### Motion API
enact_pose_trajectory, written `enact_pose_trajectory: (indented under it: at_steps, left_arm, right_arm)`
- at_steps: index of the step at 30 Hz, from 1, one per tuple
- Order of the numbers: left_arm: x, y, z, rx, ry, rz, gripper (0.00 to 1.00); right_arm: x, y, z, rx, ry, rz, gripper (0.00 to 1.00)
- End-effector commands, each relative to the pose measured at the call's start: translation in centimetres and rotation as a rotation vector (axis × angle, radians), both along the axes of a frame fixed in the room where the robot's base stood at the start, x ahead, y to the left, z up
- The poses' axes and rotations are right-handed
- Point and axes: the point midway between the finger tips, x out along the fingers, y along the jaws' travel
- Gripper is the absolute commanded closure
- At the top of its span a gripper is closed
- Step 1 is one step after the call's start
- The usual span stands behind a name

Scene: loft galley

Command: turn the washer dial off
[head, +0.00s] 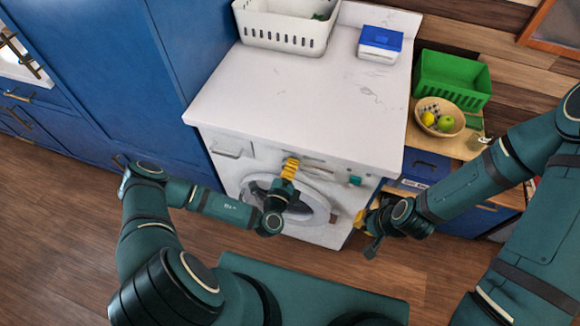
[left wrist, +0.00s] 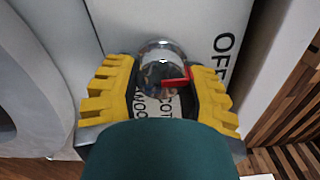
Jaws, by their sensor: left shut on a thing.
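The washer (head: 333,238) stands under a white counter, with its control strip above the round door. My left gripper (head: 290,169) is at this strip and hides the dial in the head view. In the left wrist view the dial is a shiny chrome knob (left wrist: 160,66) with a red mark on its lower right side. The yellow fingers of my left gripper (left wrist: 162,90) are shut on the dial from both sides. "OFF" is printed right of it; other lettering below is partly hidden. My right gripper (head: 368,228) hangs right of the washer, apart from it; its opening is unclear.
On the counter (head: 290,90) are a white basket (head: 285,32) and a blue-lidded box (head: 380,43). Right of it, a wooden surface holds a green crate (head: 452,80) and a fruit bowl (head: 440,130). Blue cabinets stand left. Wooden floor (head: 60,210) is open at left.

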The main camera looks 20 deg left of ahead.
Motion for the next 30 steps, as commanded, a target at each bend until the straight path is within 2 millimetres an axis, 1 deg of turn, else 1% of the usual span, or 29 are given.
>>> enact_pose_trajectory:
  at_steps: [7,8,9,10,18,22,26,30]
  left_arm:
    - [0.1,0.0,0.1,-0.001,-0.003,0.0,0.92]
    - [0.1,0.0,0.1,-0.001,-0.003,0.0,0.43]
    - [0.1,0.0,0.1,0.0,-0.002,0.0,0.29]
    - [0.1,0.0,0.1,0.0,-0.002,0.0,0.24]
    - [0.0,0.0,0.0,0.001,-0.001,0.0,0.24]
    - [-0.6,0.0,-0.1,0.001,0.001,-0.001,0.24]
    - [-2.4,0.1,-0.1,-0.001,0.002,0.0,0.24]
    - [-5.3,0.2,-0.1,-0.001,0.003,0.0,0.24]
  right_arm:
    - [0.0,0.0,0.0,0.0,0.0,0.0,1.0]
    - [0.0,0.0,0.0,0.0,0.0,0.0,1.0]
    - [0.0,0.0,0.0,0.0,0.0,0.0,1.0]
    - [0.0,0.0,0.0,0.0,0.0,0.0,1.0]
    - [0.0,0.0,0.0,0.0,0.0,0.0,1.0]
    - [0.0,0.0,0.0,0.0,0.0,0.0,1.0]
    - [0.0,0.0,0.0,0.0,0.0,0.0,1.0]
    - [0.0,0.0,0.0,0.0,0.0,0.0,1.0]
